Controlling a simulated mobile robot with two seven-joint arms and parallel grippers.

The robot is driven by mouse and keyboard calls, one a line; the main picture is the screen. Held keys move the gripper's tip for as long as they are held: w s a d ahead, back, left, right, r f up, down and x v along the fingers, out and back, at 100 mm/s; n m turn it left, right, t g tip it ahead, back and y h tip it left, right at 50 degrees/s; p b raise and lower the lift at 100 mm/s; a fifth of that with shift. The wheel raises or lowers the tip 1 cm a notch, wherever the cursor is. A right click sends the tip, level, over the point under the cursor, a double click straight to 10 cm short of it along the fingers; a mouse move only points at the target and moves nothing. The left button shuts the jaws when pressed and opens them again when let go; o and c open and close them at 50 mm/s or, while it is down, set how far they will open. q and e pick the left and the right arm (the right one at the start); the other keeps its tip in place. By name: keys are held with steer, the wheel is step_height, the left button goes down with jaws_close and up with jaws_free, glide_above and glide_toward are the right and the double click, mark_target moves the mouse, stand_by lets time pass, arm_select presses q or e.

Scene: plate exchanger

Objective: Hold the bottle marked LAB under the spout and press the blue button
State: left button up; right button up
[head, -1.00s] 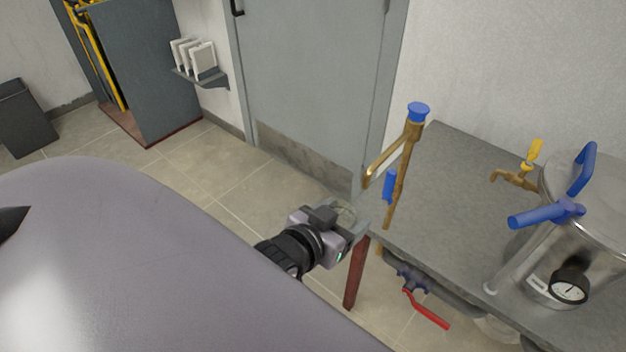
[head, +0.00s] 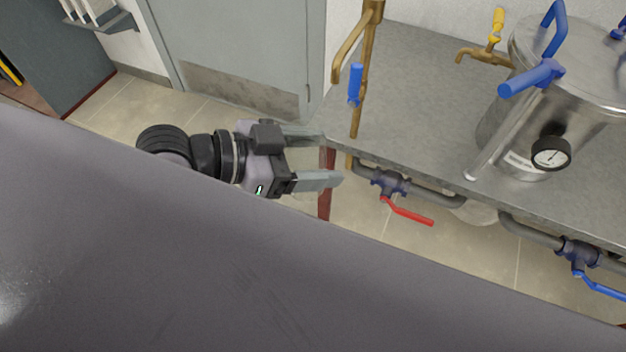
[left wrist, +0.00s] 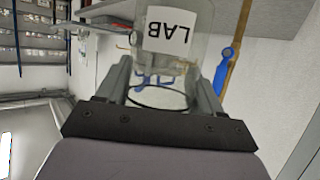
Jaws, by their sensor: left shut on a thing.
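My left gripper (head: 318,157) is shut on a clear bottle (left wrist: 172,55) with a white label reading LAB, which appears upside down in the left wrist view. In the head view the bottle is nearly invisible between the fingers. The gripper is left of the counter's edge, beside and below a brass pipe (head: 368,75) with a side loop and a blue lever (head: 356,84). The pipe's top is cut off. A brass spout (head: 481,56) with a yellow handle (head: 498,24) sits by the steel vessel. I cannot make out a blue button for certain. My right gripper is not in view.
The grey counter (head: 425,110) carries a steel vessel (head: 510,110) with blue handles and a gauge (head: 551,154). Below its edge run pipes with a red-lever valve (head: 405,211) and a blue-lever valve (head: 597,285). A grey door (head: 240,45) stands behind open floor.

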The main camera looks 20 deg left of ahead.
arm_select(q)
steer(key=shift+s+d+f+m+g+h+b, duration=0.2)
steer(key=shift+s+m+g+h, duration=0.2)
steer(key=shift+s, duration=0.2)
steer(key=shift+s+d+f+m+g+h+b, duration=0.1)
steer(key=shift+s+d+m+g+h+b, duration=0.1)
steer(key=shift+s+m+g+h, duration=0.25)
steer(key=w+b, duration=0.1)
steer(key=w, duration=0.8)
steer(key=shift+w+d, duration=0.2)
steer(key=shift+w, duration=0.15)
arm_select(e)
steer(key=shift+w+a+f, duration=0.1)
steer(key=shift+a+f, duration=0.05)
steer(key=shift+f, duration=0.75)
arm_select(q)
steer(key=shift+r, duration=0.1)
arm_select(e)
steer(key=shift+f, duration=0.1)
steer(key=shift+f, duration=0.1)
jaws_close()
